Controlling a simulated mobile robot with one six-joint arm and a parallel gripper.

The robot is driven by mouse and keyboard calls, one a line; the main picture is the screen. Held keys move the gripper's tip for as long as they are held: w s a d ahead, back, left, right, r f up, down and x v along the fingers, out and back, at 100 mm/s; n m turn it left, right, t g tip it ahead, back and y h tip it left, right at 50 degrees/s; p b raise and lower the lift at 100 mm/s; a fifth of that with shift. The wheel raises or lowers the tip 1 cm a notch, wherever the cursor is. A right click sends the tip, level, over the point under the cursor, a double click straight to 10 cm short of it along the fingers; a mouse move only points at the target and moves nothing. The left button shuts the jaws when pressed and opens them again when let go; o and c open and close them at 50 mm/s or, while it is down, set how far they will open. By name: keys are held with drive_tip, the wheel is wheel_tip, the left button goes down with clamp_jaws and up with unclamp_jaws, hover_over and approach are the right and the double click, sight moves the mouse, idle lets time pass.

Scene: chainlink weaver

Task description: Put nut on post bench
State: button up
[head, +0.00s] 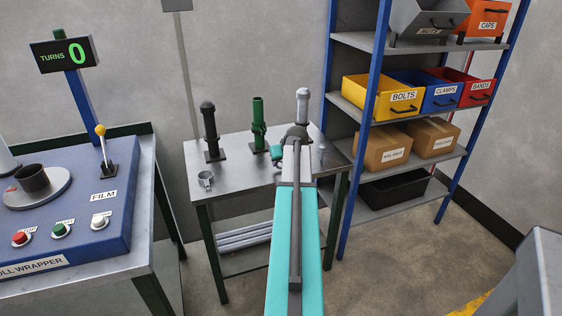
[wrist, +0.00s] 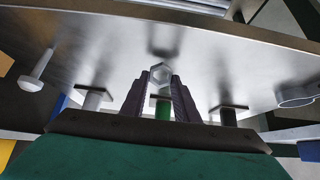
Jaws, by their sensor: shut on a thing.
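My gripper (wrist: 160,82) is shut on a grey hex nut (wrist: 161,72), which sits between its dark fingertips in the wrist view. In the head view my arm hides the nut and most of the gripper (head: 297,133). The post bench (head: 235,178) is a grey metal table with three upright posts: black (head: 210,132), green (head: 259,122) and pale grey (head: 303,105). My gripper is over the bench's right part, in front of the grey post in the picture. The wrist view looks inverted; the green post (wrist: 163,108) shows between the fingers there.
A mug (head: 205,179) stands at the bench's front left. A small pale bolt-like thing (head: 322,152) is at its right. A shelf with bins (head: 394,97) stands close on the right, and the roll wrapper machine (head: 75,210) on the left. The bench's front middle is clear.

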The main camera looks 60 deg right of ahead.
drive_tip(key=shift+f, duration=0.15)
drive_tip(key=o, duration=1.1)
drive_tip(key=shift+r, duration=0.2)
drive_tip(key=v, duration=1.2)
drive_tip(key=shift+s+b, duration=0.1)
drive_tip(key=shift+b, duration=0.3)
drive_tip(key=shift+f, duration=0.1)
